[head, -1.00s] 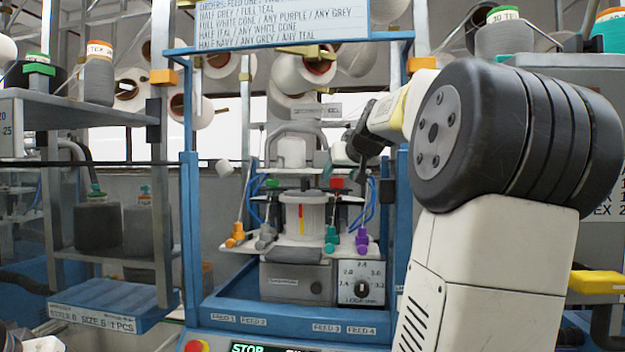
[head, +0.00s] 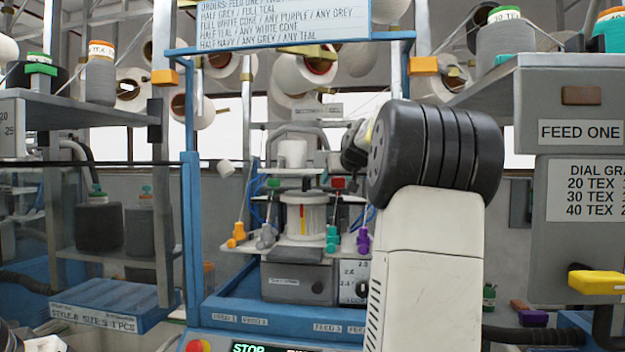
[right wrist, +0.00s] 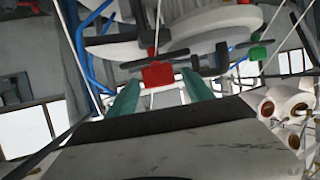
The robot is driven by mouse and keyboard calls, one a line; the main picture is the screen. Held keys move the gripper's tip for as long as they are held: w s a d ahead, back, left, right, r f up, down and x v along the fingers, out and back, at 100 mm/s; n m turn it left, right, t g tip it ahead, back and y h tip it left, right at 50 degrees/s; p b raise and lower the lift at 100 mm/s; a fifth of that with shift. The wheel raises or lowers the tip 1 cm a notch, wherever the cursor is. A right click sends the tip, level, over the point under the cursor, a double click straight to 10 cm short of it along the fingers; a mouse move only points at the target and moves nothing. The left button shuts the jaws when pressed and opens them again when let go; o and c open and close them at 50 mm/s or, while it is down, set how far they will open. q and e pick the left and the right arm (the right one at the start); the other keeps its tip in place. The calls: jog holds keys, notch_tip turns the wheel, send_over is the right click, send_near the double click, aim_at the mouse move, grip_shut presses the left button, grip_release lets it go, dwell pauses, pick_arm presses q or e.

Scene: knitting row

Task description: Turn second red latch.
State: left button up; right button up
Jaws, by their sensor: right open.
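In the right wrist view the red latch (right wrist: 158,75) lies ahead of and between the two teal fingers of my right gripper (right wrist: 160,90). The fingers are apart and empty; whether they touch the latch I cannot tell. In the head view my right forearm hides part of the gripper. A green latch (head: 273,183) is at the left of the head and also shows in the right wrist view (right wrist: 258,52). My left gripper is not in view.
Blue posts (head: 192,230) frame the machine. Blue tubes and thin rods run close around the head. A shelf with cones (head: 99,72) stands at left, a grey cabinet (head: 575,100) at right.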

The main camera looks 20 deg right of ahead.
grip_shut()
jog(key=shift+a+f+m+g+h, duration=0.1)
jog(key=shift+f+m+g+h, duration=0.1)
jog(key=shift+m+h, duration=0.3)
jog(key=shift+f+m+g+h, duration=0.1)
jog(key=shift+m+g+h, duration=0.1)
jog(key=shift+m+h, duration=0.25)
jog(key=shift+m+g+h, duration=0.25)
jog(key=shift+g+h, duration=0.05)
jog(key=shift+h, duration=0.15)
jog(key=shift+m+g+h, duration=0.3)
jog(key=shift+m+h, duration=0.5)
jog(key=shift+r, duration=0.1)
grip_release()
jog(key=shift+r, duration=0.15)
